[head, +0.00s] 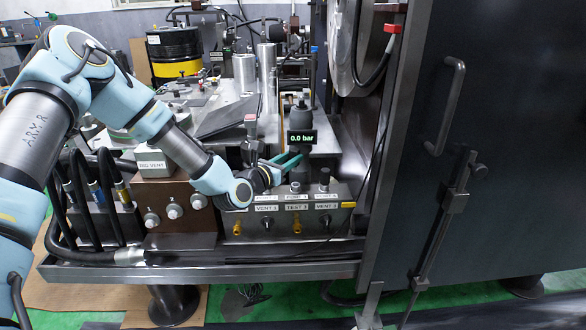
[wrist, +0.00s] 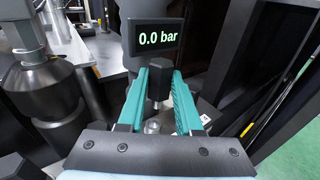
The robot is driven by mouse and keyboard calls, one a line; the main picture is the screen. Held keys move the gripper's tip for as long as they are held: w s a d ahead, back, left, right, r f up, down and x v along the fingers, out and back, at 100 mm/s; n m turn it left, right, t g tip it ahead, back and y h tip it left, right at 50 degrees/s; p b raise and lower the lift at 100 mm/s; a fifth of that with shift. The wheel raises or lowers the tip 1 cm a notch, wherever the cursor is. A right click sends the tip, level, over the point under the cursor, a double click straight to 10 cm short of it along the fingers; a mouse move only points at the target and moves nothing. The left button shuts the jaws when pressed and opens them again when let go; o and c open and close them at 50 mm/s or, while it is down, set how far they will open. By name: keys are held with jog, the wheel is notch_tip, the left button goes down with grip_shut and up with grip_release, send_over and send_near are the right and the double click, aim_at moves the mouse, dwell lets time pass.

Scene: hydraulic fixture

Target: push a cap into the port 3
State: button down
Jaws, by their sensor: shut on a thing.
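My gripper (head: 290,160) reaches in from the left over the grey valve block (head: 284,220), its teal fingers pointing right. In the wrist view my gripper (wrist: 158,82) is shut on a dark cap (wrist: 158,78) with a metal stem hanging below it. In the head view the fingers make the cap hard to tell apart. The block's top row of labels is too small to read surely. Port 3 seems to be the right-hand one, where a dark upright piece (head: 325,178) stands. The wrist view shows a round silver fitting (wrist: 152,127) below the fingers.
A pressure display (head: 301,139) reading 0.0 bar stands just behind the fingertips. A brown block (head: 172,205) with hoses lies left. A large dark cabinet door (head: 470,150) with a handle closes off the right side. Metal cylinders stand behind.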

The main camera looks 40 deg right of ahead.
aim_at(293, 170)
jog(key=shift+w+d+f+n+t+b, duration=0.1)
jog(key=shift+w+d+n+t+b, duration=0.15)
jog(key=shift+d+n+t, duration=0.65)
jog(key=shift+a, duration=0.2)
jog(key=shift+s+a+r+p, duration=0.1)
jog(key=shift+r+p, duration=0.15)
jog(key=shift+p, duration=0.5)
notch_tip(293, 170, down, 5)
jog(key=shift+r+b, duration=0.15)
jog(key=shift+b, duration=0.95)
jog(key=shift+f, duration=1.75)
jog(key=c, duration=0.5)
grip_release()
jog(key=shift+a, duration=0.1)
